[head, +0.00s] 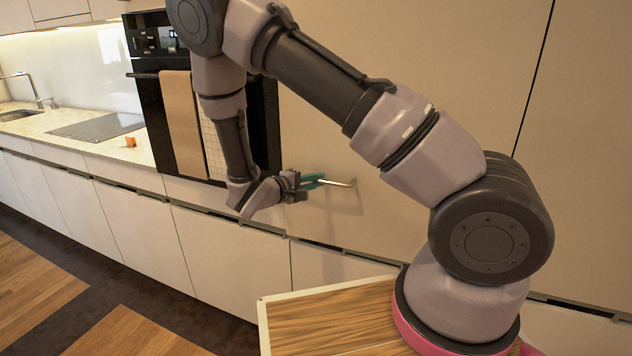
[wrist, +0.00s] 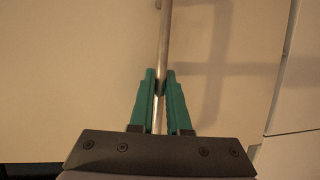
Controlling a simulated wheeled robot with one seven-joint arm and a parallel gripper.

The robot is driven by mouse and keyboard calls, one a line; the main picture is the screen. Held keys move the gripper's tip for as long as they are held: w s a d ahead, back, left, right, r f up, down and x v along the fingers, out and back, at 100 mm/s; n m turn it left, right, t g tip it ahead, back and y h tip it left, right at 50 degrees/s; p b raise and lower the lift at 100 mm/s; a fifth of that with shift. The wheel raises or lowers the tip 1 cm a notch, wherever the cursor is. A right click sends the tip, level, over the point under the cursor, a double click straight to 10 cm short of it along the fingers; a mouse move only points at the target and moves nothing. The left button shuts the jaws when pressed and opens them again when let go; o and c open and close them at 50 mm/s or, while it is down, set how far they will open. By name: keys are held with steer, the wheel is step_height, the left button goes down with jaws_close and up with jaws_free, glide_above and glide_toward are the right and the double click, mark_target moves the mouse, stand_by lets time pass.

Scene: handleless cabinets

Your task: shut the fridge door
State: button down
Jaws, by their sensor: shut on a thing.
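The fridge door appears to be the tall beige panel (head: 420,45) right of the oven, with a metal bar handle (head: 341,183) low on it. My gripper (head: 316,181), with teal fingers, is at the handle's left part. In the wrist view, the bar (wrist: 166,35) runs between the two fingers (wrist: 160,85), which are shut on it. The plain door face (wrist: 80,70) fills most of that view, with the handle's shadow right of the bar. I cannot tell from these views how far the door stands open.
A black oven (head: 155,95) with towels (head: 182,120) on its handle is left of the door. Low cabinets (head: 130,215) and a counter (head: 90,150) with a dark hob and a small orange object run left. Open floor (head: 40,285) lies in front.

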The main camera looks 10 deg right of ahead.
steer(key=shift+w+d, duration=0.2)
steer(key=shift+w, duration=0.2)
steer(key=c, duration=0.9)
jaws_free()
steer(key=v, duration=1.1)
